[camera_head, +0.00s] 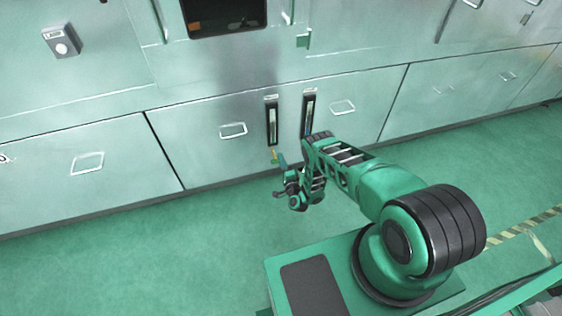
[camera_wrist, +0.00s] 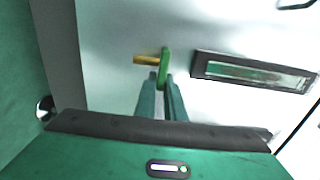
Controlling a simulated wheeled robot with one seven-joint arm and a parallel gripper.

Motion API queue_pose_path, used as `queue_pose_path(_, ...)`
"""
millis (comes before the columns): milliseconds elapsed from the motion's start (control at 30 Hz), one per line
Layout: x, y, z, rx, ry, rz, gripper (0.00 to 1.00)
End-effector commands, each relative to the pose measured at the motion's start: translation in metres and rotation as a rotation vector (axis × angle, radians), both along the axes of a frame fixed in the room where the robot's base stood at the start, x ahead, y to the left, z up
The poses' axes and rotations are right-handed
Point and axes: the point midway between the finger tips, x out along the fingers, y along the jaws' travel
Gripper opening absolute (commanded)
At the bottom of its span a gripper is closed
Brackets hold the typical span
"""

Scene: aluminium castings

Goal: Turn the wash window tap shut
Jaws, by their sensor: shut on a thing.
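The tap sits on the pale cabinet front, with a yellow stub (camera_wrist: 146,59) and a green handle (camera_wrist: 165,66) in the wrist view. In the head view the tap's small yellow part (camera_head: 274,153) shows just below the left gauge window. My gripper (camera_wrist: 159,84) is shut on the green handle, its two fingertips at the handle's near end. In the head view my gripper (camera_head: 283,161) is small, close to the cabinet front and partly hidden by my wrist.
Two upright dark-framed gauge windows stand above, the left (camera_head: 272,124) and the right (camera_head: 308,115). The left one lies beside the tap in the wrist view (camera_wrist: 254,72). Drawer handles (camera_head: 232,130) flank them. A grey switch box (camera_head: 62,41) is at upper left. Green floor (camera_head: 150,250) is clear.

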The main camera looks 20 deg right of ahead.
Motion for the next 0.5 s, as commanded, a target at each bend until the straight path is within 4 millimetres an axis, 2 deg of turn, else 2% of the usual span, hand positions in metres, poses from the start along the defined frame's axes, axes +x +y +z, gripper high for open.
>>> queue_pose_path(467,-0.0027,-0.0019,-0.0038,0.009,0.007,0.0,0.0)
queue_pose_path(500,-0.0027,-0.0018,-0.0039,0.009,0.007,0.0,0.14)
